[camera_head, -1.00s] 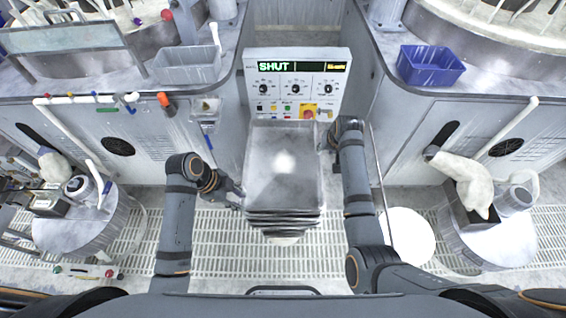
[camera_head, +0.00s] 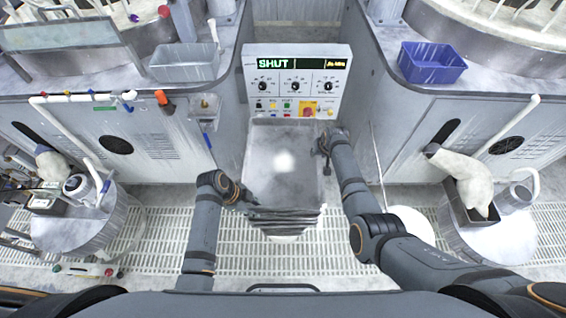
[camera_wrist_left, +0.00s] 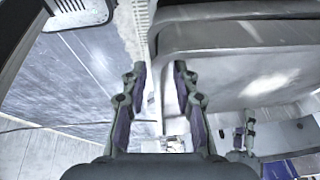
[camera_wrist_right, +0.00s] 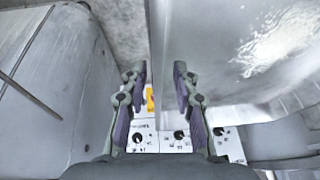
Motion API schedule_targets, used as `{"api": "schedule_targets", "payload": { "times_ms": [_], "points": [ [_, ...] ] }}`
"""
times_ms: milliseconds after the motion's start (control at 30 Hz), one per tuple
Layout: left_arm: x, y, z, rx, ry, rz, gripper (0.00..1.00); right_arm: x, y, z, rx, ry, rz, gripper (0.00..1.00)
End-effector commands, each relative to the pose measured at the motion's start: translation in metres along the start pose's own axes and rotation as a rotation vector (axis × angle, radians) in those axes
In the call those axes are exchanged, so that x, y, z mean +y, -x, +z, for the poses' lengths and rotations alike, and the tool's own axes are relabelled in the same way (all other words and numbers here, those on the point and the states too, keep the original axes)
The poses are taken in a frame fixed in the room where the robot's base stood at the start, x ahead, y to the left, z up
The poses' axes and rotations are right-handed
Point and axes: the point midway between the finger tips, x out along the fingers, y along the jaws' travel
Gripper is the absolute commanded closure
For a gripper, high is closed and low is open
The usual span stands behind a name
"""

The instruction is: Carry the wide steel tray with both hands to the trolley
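The wide steel tray (camera_head: 262,160) lies level at the centre of the head view, in front of the control panel, on top of a stack of thin dark layers. My left gripper (camera_head: 252,203) is at the tray's left side near its front corner. In the left wrist view its fingers (camera_wrist_left: 160,72) are apart, with the tray wall (camera_wrist_left: 215,42) beside and beyond them. My right gripper (camera_head: 323,150) is at the tray's right edge, towards the back. In the right wrist view its fingers (camera_wrist_right: 159,72) are apart, with the tray's edge (camera_wrist_right: 158,40) seemingly between them. I cannot identify the trolley.
The control panel (camera_head: 296,82) reads SHUT, close behind the tray. Grey cabinets flank both sides, with a grey bin (camera_head: 185,65) and a blue bin (camera_head: 431,64) on top. Round stands (camera_head: 75,232) and (camera_head: 500,245) are at left and right. White grating covers the floor.

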Motion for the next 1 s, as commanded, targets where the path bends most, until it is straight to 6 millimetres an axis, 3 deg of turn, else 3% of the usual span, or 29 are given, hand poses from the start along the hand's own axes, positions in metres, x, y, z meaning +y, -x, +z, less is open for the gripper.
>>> {"api": "schedule_targets", "payload": {
  "times_ms": [67, 300, 1000],
  "points": [
    [0.0, 0.0001, -0.0001, 0.0, 0.0, 0.0, 0.71, 0.0001, 0.0, 0.0001, 0.0, 0.0, 0.0, 0.71],
    [0.0, 0.0003, -0.0001, 0.0, 0.0, 0.0, 1.0, 0.0, 0.0001, 0.0002, -0.001, 0.0, 0.0, 1.0],
    [-0.0011, 0.0027, -0.0012, 0.001, 0.0, -0.002, 1.0, -0.0005, 0.0026, -0.0022, 0.003, 0.0, 0.0, 1.0]
  ]
}}
